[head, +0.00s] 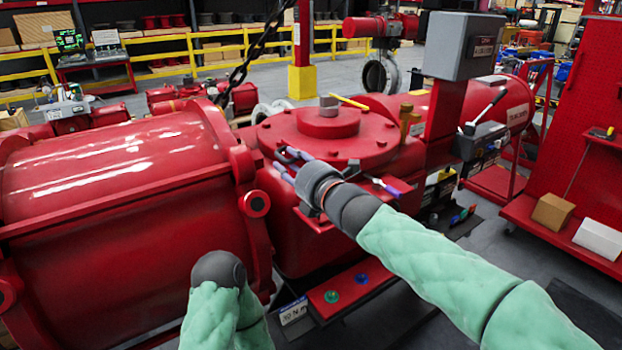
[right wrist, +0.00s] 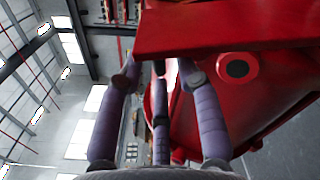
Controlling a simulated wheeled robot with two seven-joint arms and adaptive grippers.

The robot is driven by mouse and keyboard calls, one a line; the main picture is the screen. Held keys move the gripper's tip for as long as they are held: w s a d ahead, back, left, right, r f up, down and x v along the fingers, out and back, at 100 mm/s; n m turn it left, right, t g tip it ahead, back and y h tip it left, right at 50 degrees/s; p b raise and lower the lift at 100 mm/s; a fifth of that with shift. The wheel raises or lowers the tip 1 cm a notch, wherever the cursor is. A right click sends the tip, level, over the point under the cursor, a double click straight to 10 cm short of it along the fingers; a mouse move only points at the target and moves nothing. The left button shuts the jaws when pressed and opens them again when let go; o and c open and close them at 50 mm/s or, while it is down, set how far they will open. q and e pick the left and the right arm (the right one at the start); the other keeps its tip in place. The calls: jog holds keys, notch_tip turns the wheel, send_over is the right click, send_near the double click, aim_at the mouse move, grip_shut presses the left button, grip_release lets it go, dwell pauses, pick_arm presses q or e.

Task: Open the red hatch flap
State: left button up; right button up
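The large red valve actuator (head: 330,145) fills the middle of the head view. I cannot pick out the hatch flap for certain against its other red parts. My right gripper (head: 286,163) reaches over the red housing, its grey-purple fingers pointing left beside the round top cover. In the right wrist view its fingers (right wrist: 160,75) are spread, with nothing seen held between them. A flat red plate (right wrist: 220,28) lies just beyond the fingertips; whether they touch it, or whether it is the flap, I cannot tell. My left arm shows at the bottom; its gripper does not show.
A big red cylinder (head: 120,190) is at left. A grey box (head: 462,45) stands on a red post at right. A purple-handled tool (head: 386,187) lies by my right wrist. A red shelf rack (head: 590,130) is far right. Yellow rails (head: 200,50) run behind.

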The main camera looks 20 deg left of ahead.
jog(key=v, duration=0.8)
jog(key=shift+s+d, duration=0.2)
jog(key=w+d+f+m+g+h, duration=0.15)
jog(key=d+f+m, duration=0.45)
jog(key=f, duration=0.8)
jog(key=w+d+f+m+g+h+p, duration=0.1)
jog(key=d+f+m+h, duration=0.45)
jog(key=f, duration=0.85)
jog(key=w+d+f+m+g, duration=0.1)
jog(key=d+f+m, duration=0.2)
jog(key=f+m, duration=0.85)
jog(key=s+d+f+m+g+h, duration=0.1)
jog(key=s+d+f+m, duration=0.1)
jog(key=s+d+f, duration=0.3)
jog(key=s+d+f+m+g+h+p, duration=0.1)
jog(key=s+f+m, duration=0.2)
jog(key=f, duration=0.4)
jog(key=s+d+f+m+g, duration=0.2)
jog(key=s+d+f, duration=0.15)
jog(key=f, duration=0.25)
jog(key=s+d+f+m+g, duration=0.1)
jog(key=s+f+m, duration=0.2)
jog(key=s, duration=0.4)
jog(key=s+d+f+m+g+h, duration=0.1)
jog(key=s+d+f+m+g, duration=0.1)
jog(key=s+m, duration=0.3)
jog(key=s+f, duration=0.1)
jog(key=s, duration=0.2)
jog(key=shift+f+p, duration=0.3)
jog(key=shift+f, duration=0.1)
